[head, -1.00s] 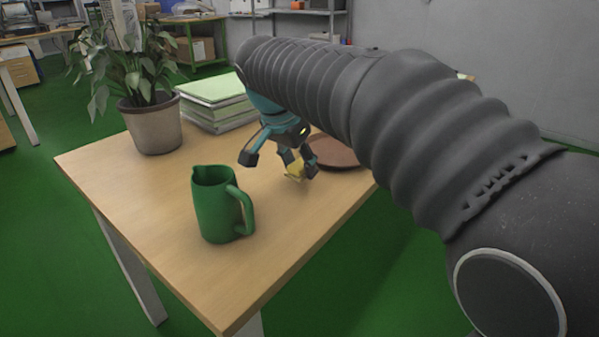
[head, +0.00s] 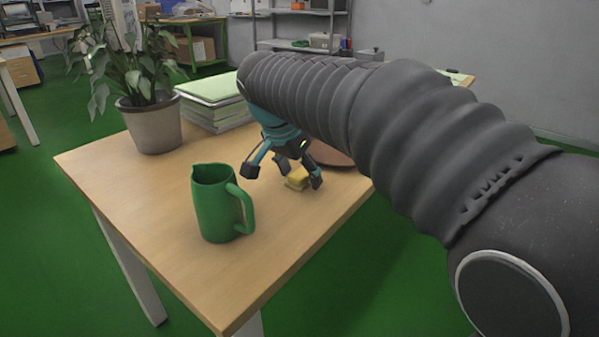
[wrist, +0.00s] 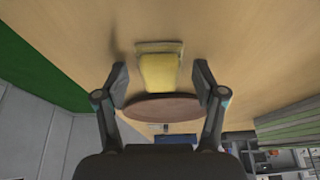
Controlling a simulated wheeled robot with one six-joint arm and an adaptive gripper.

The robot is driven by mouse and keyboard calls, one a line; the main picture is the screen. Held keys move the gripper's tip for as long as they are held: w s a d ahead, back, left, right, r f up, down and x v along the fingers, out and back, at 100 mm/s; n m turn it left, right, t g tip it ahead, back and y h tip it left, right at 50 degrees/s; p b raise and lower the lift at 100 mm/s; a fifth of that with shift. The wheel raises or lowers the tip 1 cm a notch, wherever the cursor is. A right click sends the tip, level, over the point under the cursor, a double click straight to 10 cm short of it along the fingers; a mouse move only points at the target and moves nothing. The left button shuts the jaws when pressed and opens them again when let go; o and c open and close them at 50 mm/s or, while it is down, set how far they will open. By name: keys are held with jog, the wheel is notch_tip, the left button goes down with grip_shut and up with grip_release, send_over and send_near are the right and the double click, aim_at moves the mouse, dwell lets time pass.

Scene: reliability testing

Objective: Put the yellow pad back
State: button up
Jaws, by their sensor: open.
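The yellow pad (head: 297,178) is a small block low over the table, between my gripper's fingers. In the wrist view the pad (wrist: 159,72) lies between the two fingertips, with a gap on both sides. A thin pale strip (wrist: 160,46) shows at the pad's far end; I cannot tell what it is. My gripper (head: 283,176) is open, pointing down close to the tabletop. It also shows in the wrist view (wrist: 160,82), with its fingers spread apart. The pad's underside is hidden.
A brown round plate (head: 330,156) lies just behind my gripper, partly hidden by my arm. A green jug (head: 213,205) stands to the front left. A potted plant (head: 153,127) and a stack of papers (head: 215,104) are at the back. The table (head: 130,185) is clear at left.

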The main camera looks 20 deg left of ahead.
jog(key=p+v, duration=0.1)
jog(key=v, duration=1.1)
jog(key=shift+r, duration=0.15)
jog(key=s+d+f+n+y, duration=0.1)
jog(key=s+d+f, duration=0.1)
jog(key=d, duration=0.8)
jog(key=s+d+f+n, duration=0.1)
jog(key=s+d+f, duration=0.15)
jog(key=d, duration=0.75)
jog(key=s+d+f+n+t, duration=0.1)
jog(key=s+d+f+n, duration=0.1)
jog(key=s+d+f, duration=1)
jog(key=shift+s+d+f+y, duration=0.15)
jog(key=shift+d+f+y, duration=0.25)
jog(key=shift+d+f, duration=0.4)
jog(key=shift+a+f, duration=0.1)
